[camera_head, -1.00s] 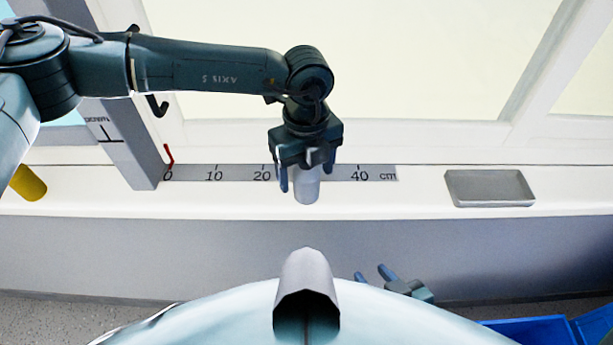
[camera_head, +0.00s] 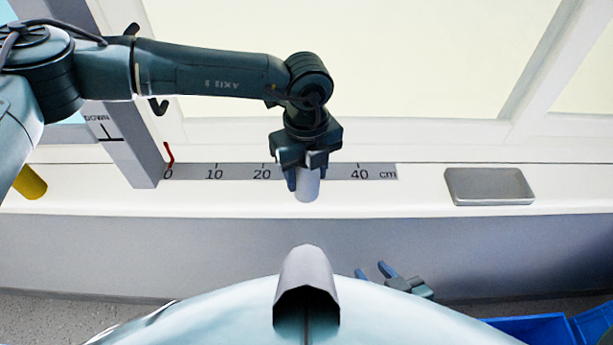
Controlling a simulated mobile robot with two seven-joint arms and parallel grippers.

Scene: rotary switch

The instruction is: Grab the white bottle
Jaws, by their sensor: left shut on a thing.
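The white bottle (camera_head: 308,187) stands on the white sill, in front of the ruler strip between the 20 and 40 marks. My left gripper (camera_head: 305,176) reaches down from above and is shut on the bottle's upper part. Its fingers and palm hide the top of the bottle. My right gripper (camera_head: 376,271) is low in the view, just beyond my body's edge, with its two fingers apart and nothing between them.
A grey metal tray (camera_head: 489,187) lies on the sill (camera_head: 420,206) to the right. A yellow cylinder (camera_head: 30,183) is at the far left. Blue bins (camera_head: 540,330) show at lower right.

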